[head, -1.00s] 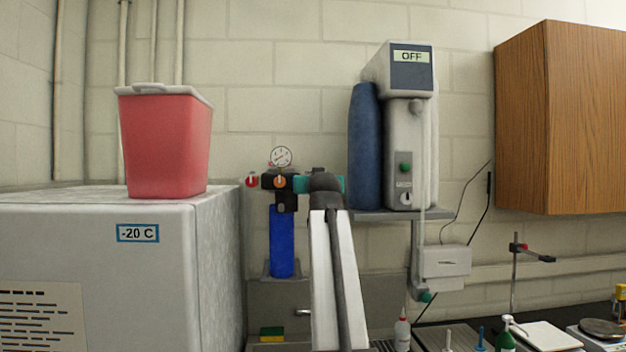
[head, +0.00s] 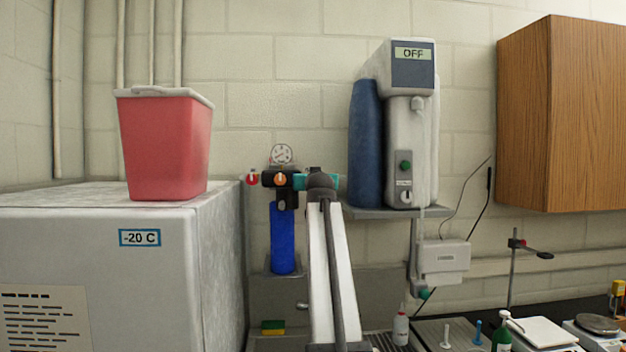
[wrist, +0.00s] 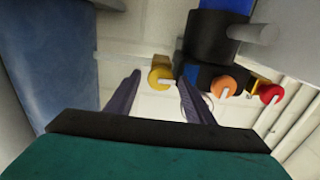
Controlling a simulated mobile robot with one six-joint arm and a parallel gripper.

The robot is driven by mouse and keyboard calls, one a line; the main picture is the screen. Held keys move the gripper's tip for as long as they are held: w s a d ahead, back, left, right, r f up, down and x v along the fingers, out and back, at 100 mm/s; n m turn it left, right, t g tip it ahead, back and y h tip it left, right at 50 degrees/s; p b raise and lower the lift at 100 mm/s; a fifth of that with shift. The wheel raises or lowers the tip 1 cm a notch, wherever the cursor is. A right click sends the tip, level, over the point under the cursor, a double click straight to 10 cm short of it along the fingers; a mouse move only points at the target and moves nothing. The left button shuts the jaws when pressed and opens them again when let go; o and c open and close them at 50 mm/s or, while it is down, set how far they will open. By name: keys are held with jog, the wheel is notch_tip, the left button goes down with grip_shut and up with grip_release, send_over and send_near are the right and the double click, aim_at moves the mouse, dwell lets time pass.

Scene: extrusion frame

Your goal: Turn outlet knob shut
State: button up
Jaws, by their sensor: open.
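A wall-mounted filter unit has a blue cylinder (head: 283,240), a round gauge (head: 282,154), a red knob (head: 252,178) and an orange knob (head: 280,180). The wrist view appears upside down and shows a yellow knob (wrist: 160,78), the orange knob (wrist: 222,86) and the red knob (wrist: 270,93), each with a pale pointer bar. I see no label telling which is the outlet. My gripper (wrist: 160,77) is open, with the yellow knob between its fingertips in the picture; I cannot tell whether they touch it. In the head view my arm hides the yellow knob.
A grey dispenser (head: 411,135) reading OFF and a dark blue cylinder (head: 366,145) stand close on the right, on a shelf. A freezer (head: 100,270) carrying a red bin (head: 167,145) is on the left. Bottles and instruments crowd the bench at lower right.

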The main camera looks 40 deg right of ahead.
jog(key=c, duration=1)
